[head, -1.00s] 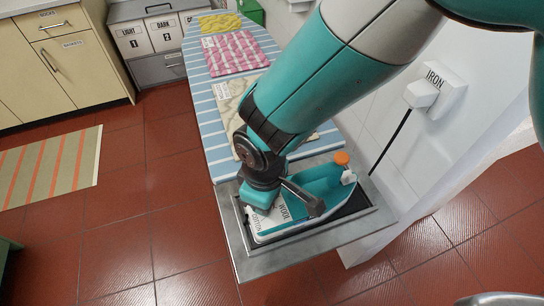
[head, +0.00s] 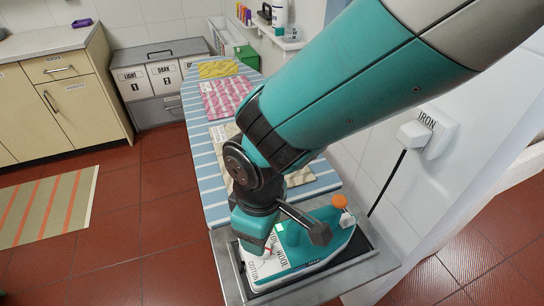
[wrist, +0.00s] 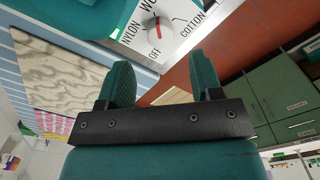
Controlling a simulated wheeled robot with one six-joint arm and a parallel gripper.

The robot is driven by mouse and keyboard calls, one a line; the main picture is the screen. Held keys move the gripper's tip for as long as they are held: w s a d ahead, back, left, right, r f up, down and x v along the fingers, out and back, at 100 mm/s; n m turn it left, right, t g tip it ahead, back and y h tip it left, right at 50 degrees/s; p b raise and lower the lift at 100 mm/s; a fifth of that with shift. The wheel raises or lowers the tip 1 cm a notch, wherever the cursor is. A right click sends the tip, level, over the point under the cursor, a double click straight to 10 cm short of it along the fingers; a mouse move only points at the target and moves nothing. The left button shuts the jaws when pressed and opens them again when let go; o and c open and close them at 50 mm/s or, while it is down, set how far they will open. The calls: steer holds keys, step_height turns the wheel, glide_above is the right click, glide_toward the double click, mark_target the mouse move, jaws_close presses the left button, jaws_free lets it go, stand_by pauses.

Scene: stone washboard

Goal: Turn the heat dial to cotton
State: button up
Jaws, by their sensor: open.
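The teal and white iron (head: 318,240) lies on a dark rest in a metal frame at the near end of the ironing board. Its white label panel carries the heat dial (wrist: 153,27), a round grey knob with a red mark, between the words NYLON, COTTON and OFF. The wool label is partly cut off in the wrist view. Which label the red mark points to is hard to tell. My gripper (wrist: 160,62) is open and empty, with the dial beyond and between its two teal fingertips, apart from them. In the head view the gripper partly hides the panel.
The ironing board (head: 198,128) holds folded cloths, the nearest a beige patterned one (wrist: 75,70). A wall box marked IRON (head: 430,130) with a black cord stands at the right. Laundry bins (head: 160,80) and cabinets stand behind.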

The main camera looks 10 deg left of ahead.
step_height(320, 180, up, 12)
steer(key=b, duration=0.1)
steer(key=shift+f, duration=0.25)
